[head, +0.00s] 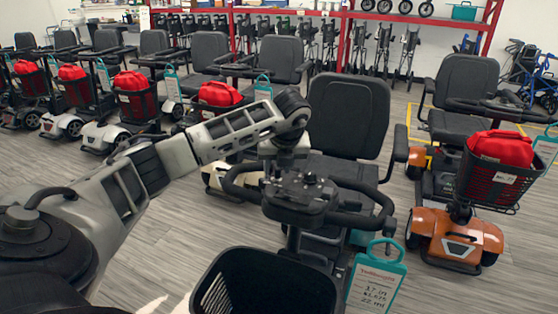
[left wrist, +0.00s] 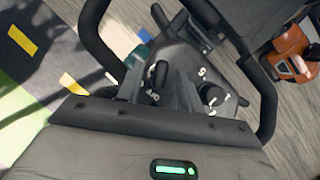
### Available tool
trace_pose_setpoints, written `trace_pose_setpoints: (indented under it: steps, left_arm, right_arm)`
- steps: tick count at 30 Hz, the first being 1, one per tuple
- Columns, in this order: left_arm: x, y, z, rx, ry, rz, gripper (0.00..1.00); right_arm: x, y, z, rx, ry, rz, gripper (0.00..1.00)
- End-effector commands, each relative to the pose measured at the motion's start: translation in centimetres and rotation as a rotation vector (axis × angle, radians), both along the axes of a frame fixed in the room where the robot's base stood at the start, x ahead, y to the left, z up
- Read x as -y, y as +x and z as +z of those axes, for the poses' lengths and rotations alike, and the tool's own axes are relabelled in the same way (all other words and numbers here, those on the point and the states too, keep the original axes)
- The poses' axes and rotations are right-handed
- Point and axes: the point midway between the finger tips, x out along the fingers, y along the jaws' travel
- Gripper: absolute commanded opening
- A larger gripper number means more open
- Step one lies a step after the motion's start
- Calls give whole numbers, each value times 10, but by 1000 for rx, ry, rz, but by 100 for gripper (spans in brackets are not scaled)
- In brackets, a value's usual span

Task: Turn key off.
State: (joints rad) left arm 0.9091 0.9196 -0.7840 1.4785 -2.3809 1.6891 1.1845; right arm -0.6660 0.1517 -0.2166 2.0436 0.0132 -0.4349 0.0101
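The scooter's control console (head: 300,190) sits between its black handlebars in the middle of the head view. It also fills the middle of the left wrist view (left wrist: 205,62). A round dark knob (left wrist: 212,96) with white marks around it is on the console. A small upright dark piece (left wrist: 157,74) stands left of it; I cannot tell whether it is the key. My left gripper (head: 284,160) is low over the console's far side. In the left wrist view its fingers (left wrist: 158,92) are apart, with the upright piece showing between them. My right gripper is not in view.
A black basket (head: 265,285) and a teal price tag (head: 375,280) hang at the scooter's front. Its black seat (head: 350,115) is behind the console. An orange scooter (head: 455,235) with a red bag (head: 500,148) stands at the right. More scooters line the left; grey floor lies between.

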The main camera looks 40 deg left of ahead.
Motion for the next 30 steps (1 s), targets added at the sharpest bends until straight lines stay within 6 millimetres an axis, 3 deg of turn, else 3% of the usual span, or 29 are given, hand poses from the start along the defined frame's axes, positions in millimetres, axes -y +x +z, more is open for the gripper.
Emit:
trace_pose_setpoints:
  steps: [7, 17, 21, 30]
  left_arm:
    - [10, -4, 27, 6, 0, -2, 36]
    - [38, -19, 101, 7, 1, 0, 36]
    - [46, -24, 130, 5, 3, 0, 36]
    - [55, -29, 147, 1, 1, 0, 36]
  right_arm:
    - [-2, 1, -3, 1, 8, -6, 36]
    - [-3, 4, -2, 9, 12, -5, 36]
    - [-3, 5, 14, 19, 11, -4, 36]
    - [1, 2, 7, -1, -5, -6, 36]
